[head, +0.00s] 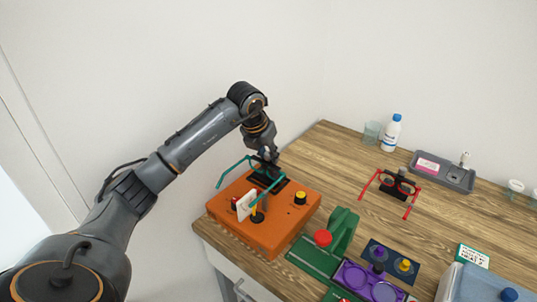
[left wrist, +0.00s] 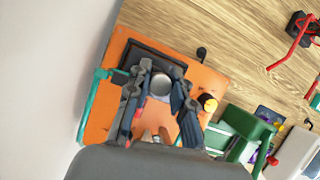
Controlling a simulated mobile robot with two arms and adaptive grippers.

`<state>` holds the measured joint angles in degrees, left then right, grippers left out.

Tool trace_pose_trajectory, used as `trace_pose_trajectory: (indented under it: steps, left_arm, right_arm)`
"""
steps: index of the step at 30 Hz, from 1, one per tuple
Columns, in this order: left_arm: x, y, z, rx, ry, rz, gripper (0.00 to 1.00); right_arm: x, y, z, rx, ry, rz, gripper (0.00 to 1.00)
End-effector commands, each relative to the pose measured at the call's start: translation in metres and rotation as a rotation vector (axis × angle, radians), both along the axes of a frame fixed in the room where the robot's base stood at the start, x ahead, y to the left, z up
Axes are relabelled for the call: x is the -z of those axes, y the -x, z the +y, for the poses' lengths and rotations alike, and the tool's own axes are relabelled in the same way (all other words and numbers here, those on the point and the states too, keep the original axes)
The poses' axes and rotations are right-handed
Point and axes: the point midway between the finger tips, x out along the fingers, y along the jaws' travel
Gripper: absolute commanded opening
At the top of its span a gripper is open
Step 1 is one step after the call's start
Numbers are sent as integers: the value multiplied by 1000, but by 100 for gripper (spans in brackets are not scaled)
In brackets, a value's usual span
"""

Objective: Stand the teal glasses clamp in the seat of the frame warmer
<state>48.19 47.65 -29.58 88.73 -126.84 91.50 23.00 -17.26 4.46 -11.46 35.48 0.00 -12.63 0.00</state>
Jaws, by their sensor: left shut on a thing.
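The frame warmer is an orange box (head: 262,232) at the table's left corner, with a dark square seat (head: 284,184) on top; in the left wrist view the orange top (left wrist: 205,78) and dark seat (left wrist: 135,54) show too. My left gripper (head: 268,170) is shut on the teal glasses clamp (head: 230,172), right over the seat. The clamp's teal arms stick out past the fingers; one shows in the left wrist view (left wrist: 96,92). A round silver top (left wrist: 160,86) shows between the fingers (left wrist: 162,88). I cannot tell whether the clamp's base touches the seat. My right gripper is out of view.
The warmer carries a yellow-topped knob (head: 300,198) and a white card (head: 246,206). A green press (head: 340,232) with a red button and a purple tray (head: 352,276) stand right of it. Red glasses (head: 412,202) stand farther right.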

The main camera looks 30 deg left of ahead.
Motion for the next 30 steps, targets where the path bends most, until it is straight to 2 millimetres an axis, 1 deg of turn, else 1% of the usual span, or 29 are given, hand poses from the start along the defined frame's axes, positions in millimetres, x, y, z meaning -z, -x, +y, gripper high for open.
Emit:
trace_pose_trajectory:
  steps: [8,25,26,27,28,30]
  left_arm:
    - [-1,-1,0,0,0,-4,0]
    - [6,0,0,0,0,-3,0]
    - [6,0,0,0,0,-3,24]
    - [6,0,0,0,0,-2,32]
    - [6,0,0,0,0,-2,38]
    - [6,0,0,0,0,-1,49]
  right_arm:
    - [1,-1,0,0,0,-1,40]
    - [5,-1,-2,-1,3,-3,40]
    - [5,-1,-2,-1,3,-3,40]
    - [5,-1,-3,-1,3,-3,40]
    - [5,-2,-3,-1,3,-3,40]
    - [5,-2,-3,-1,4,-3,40]
